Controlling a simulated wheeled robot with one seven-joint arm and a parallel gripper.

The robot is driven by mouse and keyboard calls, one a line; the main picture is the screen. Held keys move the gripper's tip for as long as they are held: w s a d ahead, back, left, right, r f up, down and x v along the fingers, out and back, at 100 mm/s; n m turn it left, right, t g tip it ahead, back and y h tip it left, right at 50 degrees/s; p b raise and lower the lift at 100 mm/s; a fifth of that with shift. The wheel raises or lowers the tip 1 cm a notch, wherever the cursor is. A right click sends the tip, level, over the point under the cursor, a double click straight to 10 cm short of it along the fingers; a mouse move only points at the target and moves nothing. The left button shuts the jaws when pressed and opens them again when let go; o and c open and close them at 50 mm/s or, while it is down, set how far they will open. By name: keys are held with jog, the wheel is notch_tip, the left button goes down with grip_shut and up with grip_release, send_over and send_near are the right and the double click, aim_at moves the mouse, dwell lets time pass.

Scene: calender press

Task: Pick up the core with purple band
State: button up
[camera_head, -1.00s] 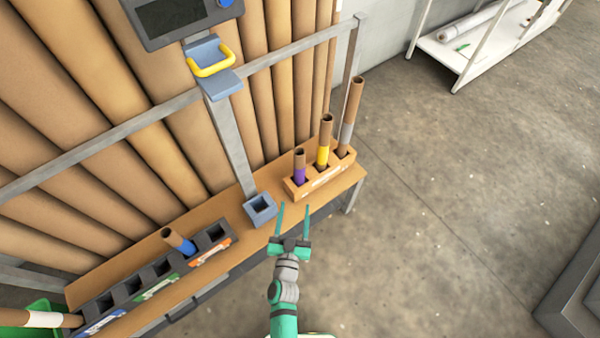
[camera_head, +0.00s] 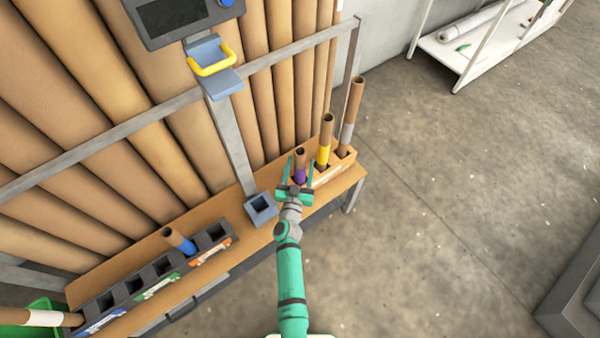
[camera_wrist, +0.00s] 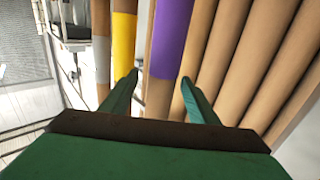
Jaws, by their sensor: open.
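The core with the purple band (camera_head: 300,175) stands upright in the left slot of a wooden holder (camera_head: 325,176) on the bench. It is a brown tube, shorter in view than its neighbours. Its purple band also shows in the wrist view (camera_wrist: 170,38). My gripper (camera_head: 299,168) is open and level with this core, its two green fingers to either side of it in the head view. In the wrist view the core lies ahead between the open fingers (camera_wrist: 160,90). Whether the fingers touch it I cannot tell. The gripper hides the core's foot.
A yellow-banded core (camera_head: 323,155) and a grey-banded core (camera_head: 349,130) stand to the right in the same holder. A blue square cup (camera_head: 261,208) is to the left. Large brown rolls (camera_head: 170,120) stand behind.

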aim_at(302, 153)
jog(key=shift+w+d+f, duration=0.1)
jog(key=shift+w+d, duration=0.05)
jog(key=shift+w, duration=1.2)
jog(key=shift+w+d, duration=0.15)
jog(key=shift+w, duration=1.15)
jog(key=shift+c, duration=0.3)
grip_shut()
notch_tip(302, 153, up, 18)
